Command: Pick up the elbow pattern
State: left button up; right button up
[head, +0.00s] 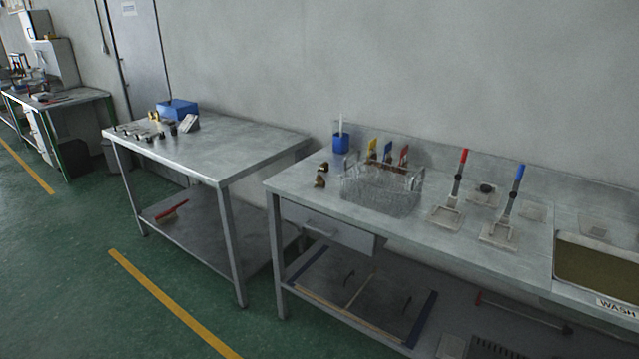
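Neither of my grippers is in view. Two small brown pieces, an upper one (323,167) and a lower one (319,182), lie near the left end of the right-hand metal bench (290,180). They could be elbow patterns, but they are too small to tell. Several small dark and metallic parts (147,133) lie on the left metal table (235,153), and I cannot tell whether an elbow is among them.
A wire basket (380,190) stands right of the brown pieces, with a blue cup (340,143) behind them. Red-handled (459,175) and blue-handled (512,200) tools and a wash basin (600,268) are farther right. A blue box (178,109) sits on the left table. Green floor in front is clear.

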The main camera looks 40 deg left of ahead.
aim_at(318, 182)
jog(key=i+j, duration=0.15)
jog(key=j, duration=0.2)
jog(key=i+j, duration=0.2)
jog(key=j, duration=0.15)
jog(key=i+j, duration=0.15)
jog(key=j, duration=0.2)
jog(key=i+j, duration=0.2)
jog(key=j, duration=0.15)
jog(key=i+j, duration=0.15)
jog(key=j, duration=0.2)
